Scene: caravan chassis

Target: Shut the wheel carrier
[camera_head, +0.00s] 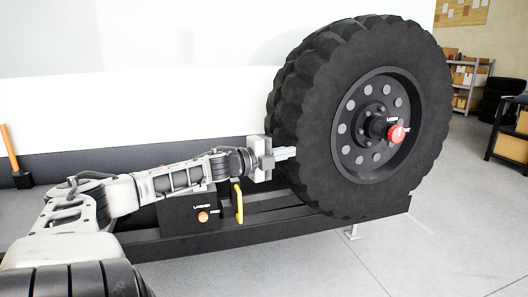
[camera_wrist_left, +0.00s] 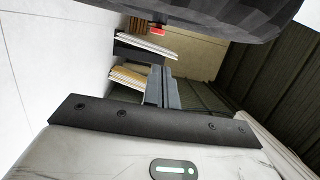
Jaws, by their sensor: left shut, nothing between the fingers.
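The wheel carrier (camera_head: 262,228) is a dark frame low along the caravan's rear. It bears a large black spare wheel (camera_head: 285,90) with a grey rim and a red knob (camera_head: 396,133) at its hub. My left gripper (camera_head: 292,152) is shut and empty, its fingertips by the tyre's left side; I cannot tell whether they touch it. In the left wrist view the shut fingers (camera_wrist_left: 163,88) point towards the room, with the dark tyre (camera_wrist_left: 215,22) above and the red knob (camera_wrist_left: 158,30) beyond. My right gripper is not in view.
A black box (camera_head: 178,217) with an orange knob (camera_head: 203,216) and a yellow handle (camera_head: 239,203) sit below my left forearm. The white caravan wall (camera_head: 150,90) stands behind. Shelves (camera_head: 468,82) and stacked tyres (camera_head: 500,93) are far right. Floor right of the wheel is clear.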

